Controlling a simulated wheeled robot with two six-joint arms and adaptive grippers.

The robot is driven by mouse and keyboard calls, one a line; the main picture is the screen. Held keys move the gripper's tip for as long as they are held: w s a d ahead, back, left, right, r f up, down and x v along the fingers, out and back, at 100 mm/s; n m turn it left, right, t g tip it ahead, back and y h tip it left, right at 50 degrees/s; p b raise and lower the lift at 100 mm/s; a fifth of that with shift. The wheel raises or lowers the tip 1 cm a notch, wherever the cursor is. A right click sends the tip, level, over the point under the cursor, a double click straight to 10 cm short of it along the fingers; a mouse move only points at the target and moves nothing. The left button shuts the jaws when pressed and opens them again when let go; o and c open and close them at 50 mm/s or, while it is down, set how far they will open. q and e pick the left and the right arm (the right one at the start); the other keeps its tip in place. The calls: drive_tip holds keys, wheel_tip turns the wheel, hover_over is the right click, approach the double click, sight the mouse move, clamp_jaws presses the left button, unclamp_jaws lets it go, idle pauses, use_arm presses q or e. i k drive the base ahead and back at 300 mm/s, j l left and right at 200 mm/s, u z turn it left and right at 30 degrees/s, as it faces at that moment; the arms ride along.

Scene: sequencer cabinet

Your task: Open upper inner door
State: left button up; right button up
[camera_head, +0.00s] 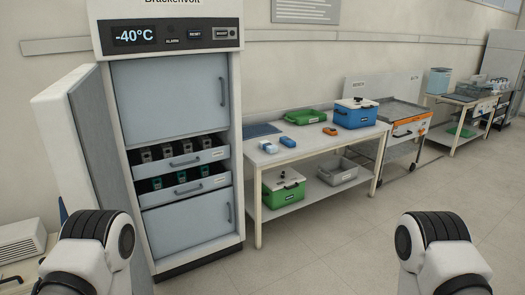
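The cabinet (238,130) stands left of centre with a -40°C display at its top. Its large outer door (85,140) is swung open to the left. The upper inner door (168,98) is a grey-blue panel, shut, with a vertical handle (222,91) near its right edge. The lower inner door (186,222) is also shut, with its handle at right. Between them are two racks (180,162) holding several dark tubes or cartridges. Parts of my two arms show at the lower left and lower right; neither gripper is in view.
A white table (330,149) stands right of the cabinet, with a blue cooler (355,114), a green case (304,117) and small blue and orange items. Its lower shelf holds a green box (283,190) and a grey bin (337,171). The floor ahead (330,240) is clear.

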sight(160, 97)
drive_tip(key=i+j, duration=0.1)
drive_tip(key=j, duration=1.05)
drive_tip(key=i+j, duration=0.15)
drive_tip(key=j, duration=1.05)
drive_tip(key=i+j, duration=0.15)
drive_tip(key=j, duration=0.45)
drive_tip(key=l, duration=0.85)
drive_tip(key=l+u, duration=0.35)
drive_tip(key=l, duration=0.2)
drive_tip(key=i+l+u, duration=0.1)
drive_tip(key=l+u, duration=0.25)
drive_tip(key=l, duration=0.15)
drive_tip(key=l+u, duration=0.3)
drive_tip(key=l, duration=0.2)
drive_tip(key=l+u, duration=0.35)
drive_tip(key=l, duration=0.15)
drive_tip(key=k+l+u, duration=0.15)
drive_tip(key=l+u, duration=0.2)
drive_tip(key=l, duration=0.15)
drive_tip(key=k+l+u, duration=0.15)
drive_tip(key=l+u, duration=0.15)
drive_tip(key=l, duration=0.15)
drive_tip(key=i+l+u, duration=0.1)
drive_tip(key=l+u, duration=0.25)
drive_tip(key=l, duration=0.55)
drive_tip(key=l+u, duration=0.4)
drive_tip(key=l, duration=0.5)
